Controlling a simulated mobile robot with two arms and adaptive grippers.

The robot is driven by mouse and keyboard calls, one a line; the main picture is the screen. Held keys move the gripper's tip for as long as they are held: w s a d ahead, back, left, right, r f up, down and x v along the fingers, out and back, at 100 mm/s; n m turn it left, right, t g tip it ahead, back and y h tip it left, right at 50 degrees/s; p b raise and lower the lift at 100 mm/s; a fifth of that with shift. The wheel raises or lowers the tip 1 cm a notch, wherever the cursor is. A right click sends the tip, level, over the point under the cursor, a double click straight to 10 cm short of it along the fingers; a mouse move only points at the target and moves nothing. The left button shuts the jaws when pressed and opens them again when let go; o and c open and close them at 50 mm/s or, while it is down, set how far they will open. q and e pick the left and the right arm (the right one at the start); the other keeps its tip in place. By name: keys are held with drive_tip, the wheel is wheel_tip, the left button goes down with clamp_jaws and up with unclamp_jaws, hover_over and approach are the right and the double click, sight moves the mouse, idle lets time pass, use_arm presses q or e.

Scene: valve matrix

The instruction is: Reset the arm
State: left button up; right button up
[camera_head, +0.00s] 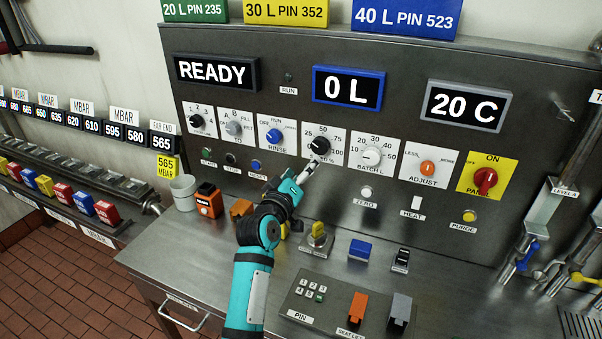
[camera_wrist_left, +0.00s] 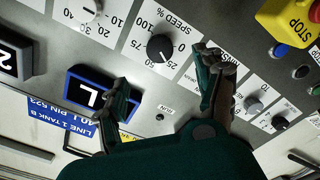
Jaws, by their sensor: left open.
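My left arm (camera_head: 252,270), teal and black, reaches up over the steel worktop to the control panel. Its gripper (camera_head: 309,172) is just below the black SPEED % knob (camera_head: 320,145) in the head view. In the left wrist view the gripper (camera_wrist_left: 165,92) is open, with its two fingers spread and nothing between them at the tips. The SPEED % knob (camera_wrist_left: 160,47) shows beyond the gap between the fingers; I cannot tell how far off it is. My right gripper is not in view.
The panel (camera_head: 290,100) has displays reading READY, 0 L and 20 C above a row of knobs. On the worktop (camera_head: 190,245) stand a grey cup (camera_head: 183,192), a PIN keypad (camera_head: 318,295) and several coloured switches. A red PANEL knob (camera_head: 485,180) is at the right.

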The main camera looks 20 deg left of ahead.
use_arm(q)
drive_tip(key=shift+s, duration=0.5)
